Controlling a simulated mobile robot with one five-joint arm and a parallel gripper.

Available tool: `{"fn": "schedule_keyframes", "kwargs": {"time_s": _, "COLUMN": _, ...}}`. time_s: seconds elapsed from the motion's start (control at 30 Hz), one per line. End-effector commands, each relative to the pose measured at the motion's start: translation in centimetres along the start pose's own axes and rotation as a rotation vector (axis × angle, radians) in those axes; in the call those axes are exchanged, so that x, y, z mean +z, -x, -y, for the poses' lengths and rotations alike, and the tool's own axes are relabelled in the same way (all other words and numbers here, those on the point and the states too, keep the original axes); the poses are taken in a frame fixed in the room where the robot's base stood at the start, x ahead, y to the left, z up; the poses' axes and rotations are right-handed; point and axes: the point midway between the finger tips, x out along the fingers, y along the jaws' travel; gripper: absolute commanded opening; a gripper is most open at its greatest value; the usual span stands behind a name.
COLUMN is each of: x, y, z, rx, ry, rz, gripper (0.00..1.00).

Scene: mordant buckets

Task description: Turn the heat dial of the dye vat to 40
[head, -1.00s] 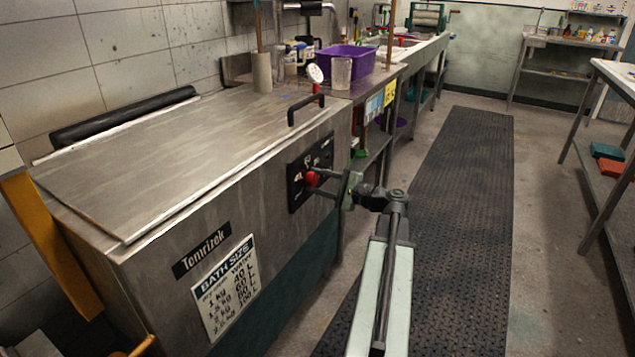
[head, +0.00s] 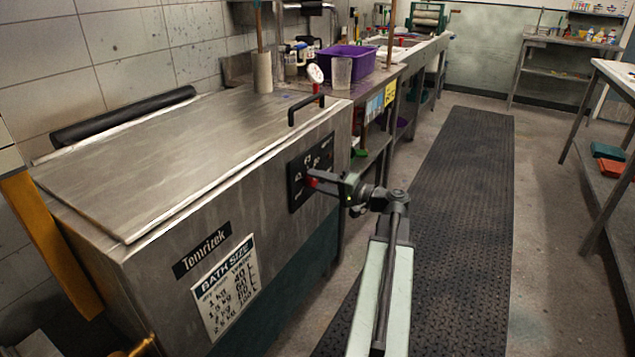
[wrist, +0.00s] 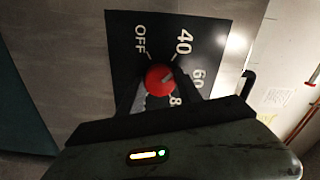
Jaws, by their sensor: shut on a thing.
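The dye vat (head: 215,180) is a steel box with a closed lid. Its red heat dial (head: 312,182) sits on a black panel (head: 295,193) on the front. OFF (wrist: 140,39) is at the upper left, and an 8 is partly hidden below. My gripper (head: 317,179) is shut on the dial, with dark fingers on either side of it in the wrist view.
A black lid handle (head: 306,108) stands above the panel. A bench with a purple tub (head: 345,60) stands beyond the vat. The dark floor mat (head: 460,200) to the right is clear. A steel table stands at the far right.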

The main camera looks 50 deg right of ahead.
Motion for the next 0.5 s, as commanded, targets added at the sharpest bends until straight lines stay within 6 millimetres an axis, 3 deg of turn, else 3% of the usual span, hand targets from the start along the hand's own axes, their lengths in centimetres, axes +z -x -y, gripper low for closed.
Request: {"fn": "schedule_keyframes", "kwargs": {"time_s": 0.5, "x": 0.05, "y": 0.04, "z": -0.06, "rx": 0.002, "ry": 0.215, "rz": 0.001, "gripper": 0.01}}
